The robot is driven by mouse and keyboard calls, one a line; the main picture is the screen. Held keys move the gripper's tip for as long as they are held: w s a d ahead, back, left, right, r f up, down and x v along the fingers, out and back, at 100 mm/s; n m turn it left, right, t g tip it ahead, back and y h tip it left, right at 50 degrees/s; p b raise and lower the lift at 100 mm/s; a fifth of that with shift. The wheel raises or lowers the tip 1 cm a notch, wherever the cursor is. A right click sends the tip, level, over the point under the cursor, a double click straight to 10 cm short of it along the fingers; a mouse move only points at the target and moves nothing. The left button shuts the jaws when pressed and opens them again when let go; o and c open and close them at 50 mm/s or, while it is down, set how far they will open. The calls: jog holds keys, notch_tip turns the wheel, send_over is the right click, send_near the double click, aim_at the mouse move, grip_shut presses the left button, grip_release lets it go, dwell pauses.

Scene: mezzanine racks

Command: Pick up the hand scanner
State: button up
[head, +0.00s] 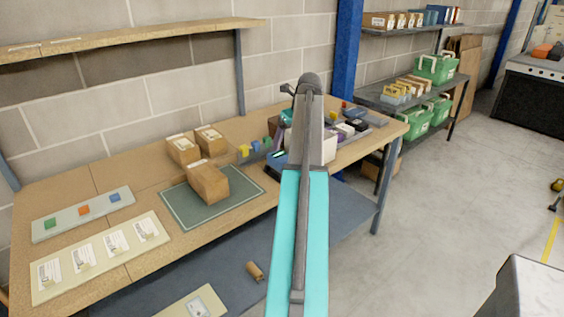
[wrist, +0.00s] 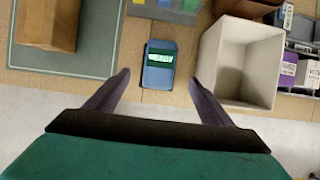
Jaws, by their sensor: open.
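A small dark blue device with a green-and-white display, which looks like the hand scanner (wrist: 158,78), lies on the wooden bench in the wrist view. My gripper (wrist: 159,76) is open, with one finger to the left and one to the right of it in the picture. Nothing is held. A gap shows on each side, and the height above the bench is hard to judge.
A white open box (wrist: 215,65) stands close to the right of the device. A green mat (wrist: 103,45) with a cardboard box (wrist: 48,22) is to the left. Coloured bins (wrist: 165,10) stand just behind. The bench (head: 110,175) ends just in front.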

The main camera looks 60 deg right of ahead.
aim_at(283, 156)
jog(key=shift+p+x, duration=0.45)
jog(key=shift+x, duration=2.85)
jog(key=shift+f, duration=0.1)
jog(key=shift+p+x, duration=0.85)
jog(key=shift+x, duration=1.35)
jog(key=shift+f, duration=0.35)
jog(key=shift+f, duration=0.2)
jog(key=c, duration=1.3)
jog(key=shift+r, duration=0.1)
jog(key=shift+c, duration=0.2)
